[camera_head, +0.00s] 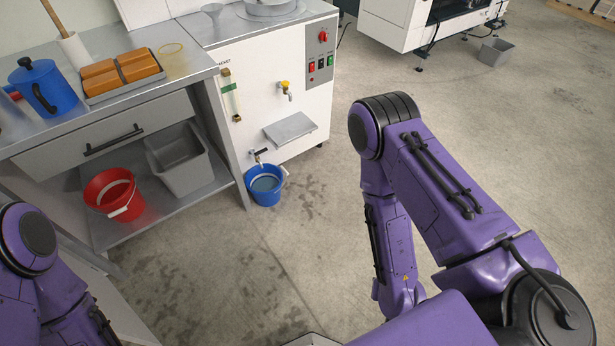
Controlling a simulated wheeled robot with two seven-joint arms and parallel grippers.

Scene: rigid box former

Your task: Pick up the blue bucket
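The blue bucket (266,191) stands upright on the floor, close to the front of the white machine and beside the table's right leg. It sits under a small tap (259,157) and seems to hold some liquid. A light handle or rim shows along its top. My purple left arm enters at the lower left and my purple right arm fills the right foreground. Both arms are apart from the bucket. Neither gripper can be made out in this view.
A red bucket (115,195) and a grey bin (180,162) sit on the table's lower shelf. The white machine (270,75) has a grey tray (290,130) jutting out above the bucket. A blue jug (43,88) stands on the table. Floor (240,270) in front is clear.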

